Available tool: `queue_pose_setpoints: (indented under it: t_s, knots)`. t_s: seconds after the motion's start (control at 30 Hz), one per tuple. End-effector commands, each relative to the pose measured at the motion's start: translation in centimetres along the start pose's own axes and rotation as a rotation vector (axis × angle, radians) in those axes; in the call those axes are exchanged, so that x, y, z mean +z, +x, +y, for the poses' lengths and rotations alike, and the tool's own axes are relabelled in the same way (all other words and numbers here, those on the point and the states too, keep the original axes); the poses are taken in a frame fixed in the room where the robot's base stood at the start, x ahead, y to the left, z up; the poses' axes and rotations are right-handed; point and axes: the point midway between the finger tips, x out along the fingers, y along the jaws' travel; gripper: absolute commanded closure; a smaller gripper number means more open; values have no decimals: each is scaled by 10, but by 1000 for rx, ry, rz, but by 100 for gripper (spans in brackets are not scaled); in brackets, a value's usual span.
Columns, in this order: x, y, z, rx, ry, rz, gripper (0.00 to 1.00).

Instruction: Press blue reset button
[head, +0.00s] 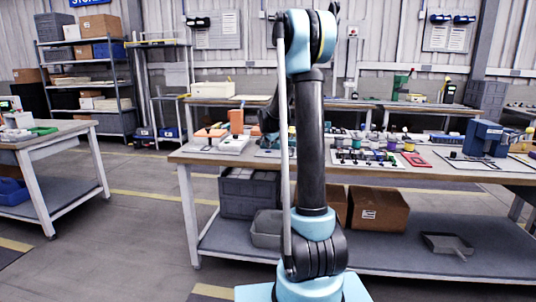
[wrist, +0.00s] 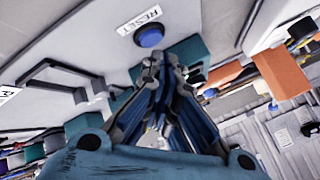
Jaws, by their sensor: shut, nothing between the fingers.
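The blue reset button (wrist: 149,37) is a round blue cap on a light grey panel (wrist: 90,45), at the top middle of the wrist view. A white label (wrist: 139,20) reading RESET is beside it. My gripper (wrist: 165,62) is shut and empty, its fingertips pointing toward the panel just below the button in the picture. A small gap shows between the tips and the button; I cannot tell its depth. In the head view my arm hides most of the gripper and I cannot make out the button.
A grey handle-like bracket (wrist: 62,72) stands on the panel, left of my fingers. Orange blocks (wrist: 284,74) are to the right. In the head view the workbench (head: 450,183) carries several small parts and a blue device (head: 483,138). Open floor (head: 130,240) lies to the left.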

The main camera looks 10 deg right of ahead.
Motion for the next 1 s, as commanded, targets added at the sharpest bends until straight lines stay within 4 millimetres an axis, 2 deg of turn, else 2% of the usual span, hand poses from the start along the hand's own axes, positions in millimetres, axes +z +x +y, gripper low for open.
queue_pose_setpoints:
  t_s: [1.0]
  knots:
    - [6, 6, 5, 0, 0, 0, 100]
